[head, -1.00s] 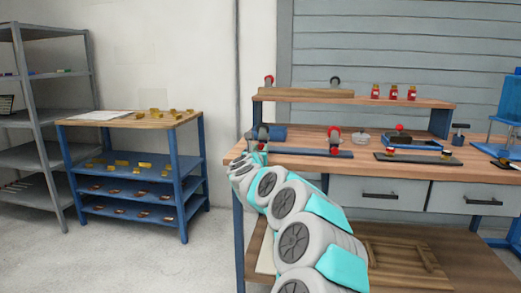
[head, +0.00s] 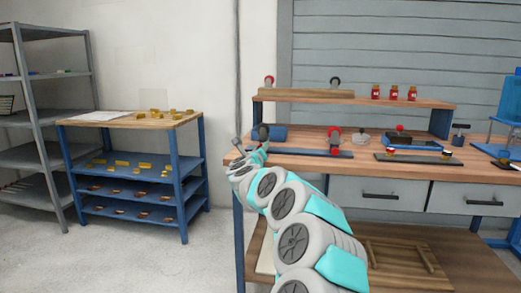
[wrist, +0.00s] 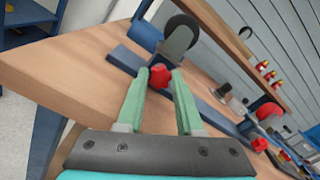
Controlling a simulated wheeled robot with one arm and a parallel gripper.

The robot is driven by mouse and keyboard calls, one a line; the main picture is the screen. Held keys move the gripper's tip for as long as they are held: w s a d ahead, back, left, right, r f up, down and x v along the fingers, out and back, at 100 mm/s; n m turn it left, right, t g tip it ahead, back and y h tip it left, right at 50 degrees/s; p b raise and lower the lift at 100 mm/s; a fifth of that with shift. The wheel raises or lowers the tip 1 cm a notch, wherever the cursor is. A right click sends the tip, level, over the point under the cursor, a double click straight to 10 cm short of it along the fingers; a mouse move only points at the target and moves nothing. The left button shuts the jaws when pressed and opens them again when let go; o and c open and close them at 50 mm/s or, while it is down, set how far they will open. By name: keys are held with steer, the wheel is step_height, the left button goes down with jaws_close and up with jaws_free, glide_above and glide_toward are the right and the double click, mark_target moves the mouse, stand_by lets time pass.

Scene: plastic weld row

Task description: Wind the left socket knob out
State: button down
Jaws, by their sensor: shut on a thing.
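A red knob (wrist: 160,75) sits between the fingertips of my gripper (wrist: 161,78) in the wrist view, and the green fingers are shut on it. Just behind it stands the left socket, a grey bracket with a dark round disc (wrist: 182,28), on a long blue rail (wrist: 206,104). In the head view the left socket's dark disc (head: 263,131) shows just above the end of my arm, which hides the knob. The right socket has a red disc (wrist: 266,111) and its own red knob (wrist: 259,144). The knob's thread is not visible.
The rail lies on a wooden bench (head: 400,165). A blue roll-like thing (head: 280,132) lies behind the left socket. A raised shelf (head: 370,98) above carries several red jars. Bare bench top (wrist: 80,70) lies left of my gripper in the wrist view.

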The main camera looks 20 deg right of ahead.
steer(key=shift+f+n, duration=0.1)
steer(key=shift+n, duration=0.7)
steer(key=c, duration=0.5)
jaws_free()
steer(key=shift+c, duration=0.2)
